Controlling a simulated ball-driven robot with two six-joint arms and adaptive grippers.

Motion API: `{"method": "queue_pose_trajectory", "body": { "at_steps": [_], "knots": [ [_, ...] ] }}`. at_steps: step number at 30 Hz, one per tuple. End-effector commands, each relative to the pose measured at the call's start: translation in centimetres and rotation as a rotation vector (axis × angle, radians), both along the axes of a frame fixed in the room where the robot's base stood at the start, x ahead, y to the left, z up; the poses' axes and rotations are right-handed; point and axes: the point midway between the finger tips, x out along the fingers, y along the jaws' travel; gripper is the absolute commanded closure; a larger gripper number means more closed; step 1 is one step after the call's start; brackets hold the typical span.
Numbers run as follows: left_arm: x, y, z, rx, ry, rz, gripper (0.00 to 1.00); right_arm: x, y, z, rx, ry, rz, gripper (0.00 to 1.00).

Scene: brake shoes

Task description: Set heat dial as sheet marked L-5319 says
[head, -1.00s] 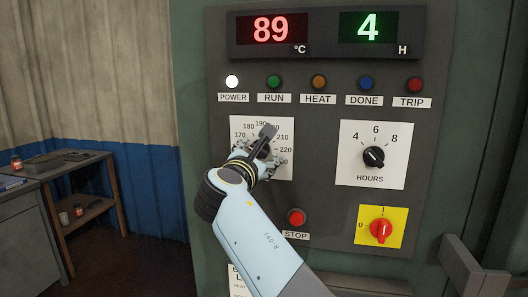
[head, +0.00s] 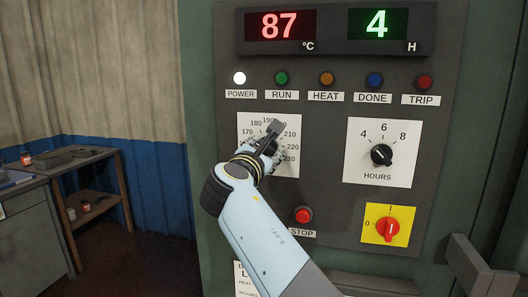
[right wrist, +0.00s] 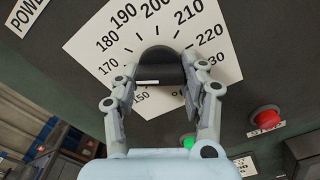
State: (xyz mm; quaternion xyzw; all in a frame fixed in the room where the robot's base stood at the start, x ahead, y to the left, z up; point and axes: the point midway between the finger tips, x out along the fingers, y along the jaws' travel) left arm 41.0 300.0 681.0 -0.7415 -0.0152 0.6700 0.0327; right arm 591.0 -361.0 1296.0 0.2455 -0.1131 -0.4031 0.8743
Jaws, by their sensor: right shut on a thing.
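The heat dial's black knob (right wrist: 160,66) sits on a white scale plate (right wrist: 85,45), numbered from about 150 to 230. My right gripper (right wrist: 158,92) has its fingers on both sides of the knob and is shut on it. A short white mark shows on the knob's lower left part; its exact reading is hard to tell. In the head view my right gripper (head: 273,138) covers most of the knob and part of the scale plate (head: 248,120). A partly hidden white sheet (head: 243,280) shows at the bottom, with an "L" and heat and hours lines. My left gripper is not in view.
The displays read 87 °C (head: 280,26) and 4 H (head: 390,25). The power lamp (head: 239,78) is lit white. The hours dial (head: 381,154), red stop button (head: 303,214) and red switch (head: 388,229) are nearby. A bench (head: 80,165) stands at left.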

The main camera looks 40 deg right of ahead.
Motion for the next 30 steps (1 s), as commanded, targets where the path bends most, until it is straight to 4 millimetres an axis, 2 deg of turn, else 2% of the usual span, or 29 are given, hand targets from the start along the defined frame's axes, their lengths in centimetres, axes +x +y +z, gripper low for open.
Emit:
{"method": "queue_pose_trajectory", "body": {
  "at_steps": [8,30],
  "knots": [
    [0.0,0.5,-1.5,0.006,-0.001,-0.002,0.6,0.0,0.0,-0.2,0.095,-0.111,-0.001,0.89],
    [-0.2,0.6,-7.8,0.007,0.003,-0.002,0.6,0.1,0.2,-0.2,0.523,-0.609,-0.001,0.89]
  ]
}}
